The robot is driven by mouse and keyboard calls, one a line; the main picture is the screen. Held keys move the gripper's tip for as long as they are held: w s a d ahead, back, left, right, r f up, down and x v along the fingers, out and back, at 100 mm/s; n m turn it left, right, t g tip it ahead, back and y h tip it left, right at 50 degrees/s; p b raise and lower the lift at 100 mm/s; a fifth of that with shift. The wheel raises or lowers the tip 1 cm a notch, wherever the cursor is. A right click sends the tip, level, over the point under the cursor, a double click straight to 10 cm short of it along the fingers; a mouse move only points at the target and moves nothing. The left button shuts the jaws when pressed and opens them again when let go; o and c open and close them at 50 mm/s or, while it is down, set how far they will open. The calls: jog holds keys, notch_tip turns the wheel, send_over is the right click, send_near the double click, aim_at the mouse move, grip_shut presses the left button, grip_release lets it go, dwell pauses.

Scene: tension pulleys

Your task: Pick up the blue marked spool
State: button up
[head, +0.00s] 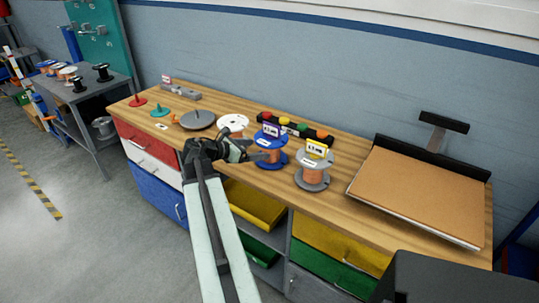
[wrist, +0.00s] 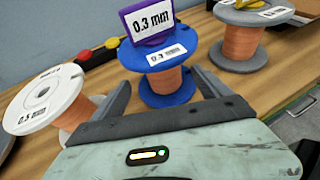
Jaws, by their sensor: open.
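The blue spool (head: 271,160) stands upright on the wooden bench, wound with copper wire. It carries a purple "0.3 mm" sign on its top. In the wrist view the blue spool (wrist: 166,82) stands just ahead of my gripper, roughly midway between the fingers. My gripper (head: 257,155) is open, reaching in from the left in the head view; in the wrist view its two fingers (wrist: 163,90) show on either side of the spool's lower part. I cannot tell whether they touch it.
A white spool (wrist: 52,108) is close left of my gripper, and a grey spool (head: 313,170) stands to the right. A dark rack with coloured knobs (head: 296,128) lies behind. A cork board (head: 420,195) fills the right end. A yellow drawer (head: 252,205) stands open below.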

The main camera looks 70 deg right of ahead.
jog(key=b+x, duration=0.1)
jog(key=x, duration=0.5)
jog(key=shift+s+d+b, duration=0.15)
jog(key=shift+s+b, duration=0.15)
jog(key=shift+b, duration=0.05)
jog(key=shift+r, duration=0.1)
jog(key=shift+c, duration=0.4)
grip_shut()
